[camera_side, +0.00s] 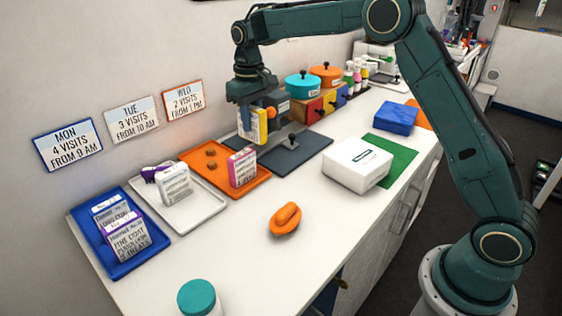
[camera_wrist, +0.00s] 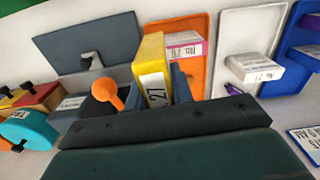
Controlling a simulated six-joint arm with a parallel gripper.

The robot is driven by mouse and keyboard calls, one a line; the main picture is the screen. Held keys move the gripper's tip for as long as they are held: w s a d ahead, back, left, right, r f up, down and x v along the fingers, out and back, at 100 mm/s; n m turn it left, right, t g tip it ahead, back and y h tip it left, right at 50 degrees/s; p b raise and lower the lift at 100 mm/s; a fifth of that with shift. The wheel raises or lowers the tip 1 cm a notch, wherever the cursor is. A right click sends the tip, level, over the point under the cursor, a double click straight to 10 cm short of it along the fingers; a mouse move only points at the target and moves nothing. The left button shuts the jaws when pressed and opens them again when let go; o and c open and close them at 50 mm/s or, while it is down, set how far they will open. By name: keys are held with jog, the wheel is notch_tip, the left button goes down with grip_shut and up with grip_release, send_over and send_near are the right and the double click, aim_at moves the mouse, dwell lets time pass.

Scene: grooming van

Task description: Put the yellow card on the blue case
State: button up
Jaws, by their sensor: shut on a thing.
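My gripper (camera_side: 252,108) is shut on the yellow card (camera_side: 254,130), a thin yellow block with a white printed face. It holds the card upright near the wall, by the dark grey mat and the orange tray. In the wrist view the yellow card (camera_wrist: 150,58) stands between my fingers (camera_wrist: 157,88), with a label reading 27. The blue case (camera_side: 396,117) is a flat closed box at the back right of the counter, well to the right of my gripper. It does not show in the wrist view.
Blue (camera_side: 128,262), white (camera_side: 185,213) and orange (camera_side: 253,182) trays hold upright cards. Coloured boxes with lidded pots (camera_side: 302,86) stand behind. An orange brush (camera_side: 286,218) lies in front.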

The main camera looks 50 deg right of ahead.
aim_at(261, 144)
jog(key=shift+s+d+f+m, duration=0.15)
jog(key=shift+s+d+m, duration=0.2)
jog(key=shift+m, duration=0.25)
jog(key=shift+s+a+f+m, duration=0.1)
jog(key=shift+s+a+m, duration=0.15)
jog(key=shift+m, duration=0.3)
jog(key=shift+s+a+f+m, duration=0.1)
jog(key=shift+s+m, duration=0.15)
jog(key=shift+m, duration=0.3)
jog(key=m, duration=0.1)
jog(key=s+m, duration=0.1)
jog(key=m, duration=0.1)
jog(key=shift+s+a, duration=0.15)
jog(key=shift+s, duration=0.1)
jog(key=s+d+r, duration=0.1)
jog(key=s+d, duration=0.1)
jog(key=d, duration=1.3)
jog(key=s+d, duration=0.2)
jog(key=d, duration=1.4)
jog(key=s+d+n, duration=0.3)
jog(key=s+d, duration=0.3)
jog(key=d, duration=0.4)
jog(key=s+d+n, duration=0.3)
jog(key=s+d, duration=0.3)
jog(key=d, duration=0.5)
jog(key=shift+s+f, duration=0.15)
jog(key=shift+f, duration=3.5)
